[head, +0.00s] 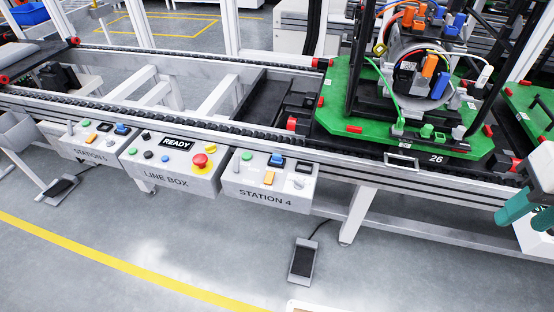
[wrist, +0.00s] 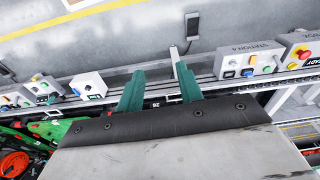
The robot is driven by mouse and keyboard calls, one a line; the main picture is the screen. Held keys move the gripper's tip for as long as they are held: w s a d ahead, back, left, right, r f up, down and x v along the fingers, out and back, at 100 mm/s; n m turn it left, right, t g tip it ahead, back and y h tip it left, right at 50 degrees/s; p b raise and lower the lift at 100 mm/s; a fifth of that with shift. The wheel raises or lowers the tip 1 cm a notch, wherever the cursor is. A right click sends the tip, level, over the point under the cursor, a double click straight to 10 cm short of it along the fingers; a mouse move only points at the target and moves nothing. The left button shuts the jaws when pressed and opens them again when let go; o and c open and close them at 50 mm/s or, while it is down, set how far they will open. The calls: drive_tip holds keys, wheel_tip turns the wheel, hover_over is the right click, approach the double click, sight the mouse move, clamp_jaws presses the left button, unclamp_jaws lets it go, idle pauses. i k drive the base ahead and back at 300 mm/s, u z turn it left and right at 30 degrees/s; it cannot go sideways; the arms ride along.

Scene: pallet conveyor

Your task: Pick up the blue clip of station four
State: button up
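Pallet 26, a green plate (head: 350,112), sits on the conveyor beside the Station 4 box (head: 262,192). It carries a round assembly with cables. A blue clip-like part (head: 440,86) shows on the assembly's front, below an orange one (head: 429,66). More blue parts (head: 459,20) stand at its top; I cannot tell which is the named clip. My gripper (head: 530,208) is at the right edge of the head view, in front of the conveyor and apart from these parts. In the wrist view its two teal fingers (wrist: 160,89) are spread with nothing between them.
Black posts (head: 355,50) rise from the pallet around the assembly. The line box (head: 170,165) reads READY, with the Station 5 box (head: 90,143) left of it. A foot pedal (head: 302,261) lies on the floor. The conveyor left of the pallet is largely clear.

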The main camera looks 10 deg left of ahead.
sight(276, 158)
drive_tip(key=u, duration=0.3)
drive_tip(key=i, duration=0.95)
drive_tip(key=u, duration=0.25)
